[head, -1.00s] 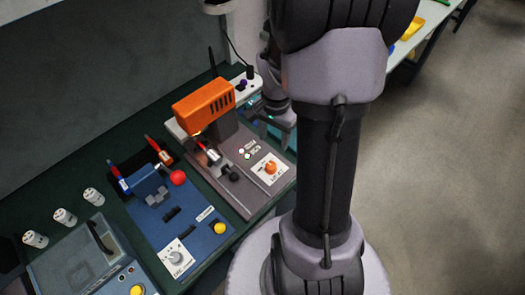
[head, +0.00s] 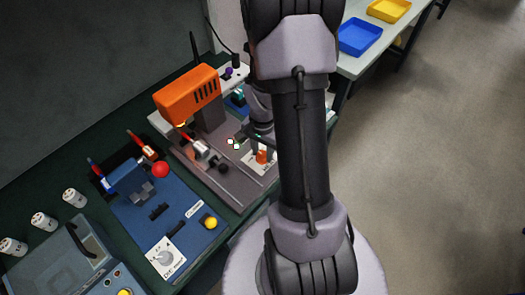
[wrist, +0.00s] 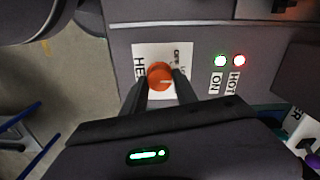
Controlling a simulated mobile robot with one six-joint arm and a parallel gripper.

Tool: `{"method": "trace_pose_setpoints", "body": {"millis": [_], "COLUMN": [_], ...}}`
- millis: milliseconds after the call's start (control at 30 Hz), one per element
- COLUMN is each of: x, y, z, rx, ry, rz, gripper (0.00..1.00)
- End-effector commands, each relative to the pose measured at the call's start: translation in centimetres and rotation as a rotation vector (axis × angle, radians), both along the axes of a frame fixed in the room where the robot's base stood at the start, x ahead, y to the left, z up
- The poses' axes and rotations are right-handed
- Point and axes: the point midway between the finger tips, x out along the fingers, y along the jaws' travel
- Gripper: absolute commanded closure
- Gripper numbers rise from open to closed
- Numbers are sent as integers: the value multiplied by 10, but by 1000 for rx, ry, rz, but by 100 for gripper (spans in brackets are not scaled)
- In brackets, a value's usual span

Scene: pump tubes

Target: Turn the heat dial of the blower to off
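The blower (head: 187,93) has an orange housing on a grey base at the back of the bench. Its orange heat dial (wrist: 160,76) sits on a white label (wrist: 146,53) and also shows in the head view (head: 262,156). The dial's pale mark points to the right in the wrist view; part of the label's lettering is hidden. My gripper (wrist: 161,82) has one finger on each side of the dial, with small gaps seeming to show. It is partly open around the dial; contact is not clear. In the head view my gripper (head: 261,143) is right at the dial.
A green ON light (wrist: 220,60) and a red HOT light (wrist: 239,60) are lit beside the dial. A blue device (head: 165,205) with a red ball stands to the left. Several white bottles (head: 43,221) stand farther left. A blue tray (head: 360,37) is on another table.

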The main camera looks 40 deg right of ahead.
Motion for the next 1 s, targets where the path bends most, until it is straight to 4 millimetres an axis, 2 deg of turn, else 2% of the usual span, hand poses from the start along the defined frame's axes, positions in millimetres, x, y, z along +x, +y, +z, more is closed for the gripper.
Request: {"method": "trace_pose_setpoints", "body": {"millis": [33,133,167,567,1000], "x": [0,0,0,0,1], "y": [0,0,0,0,1], "z": [0,0,0,0,1], "rx": [0,0,0,0,0], "ry": [0,0,0,0,0], "rz": [0,0,0,85,441], "gripper": [77,97,100,100,100]}}
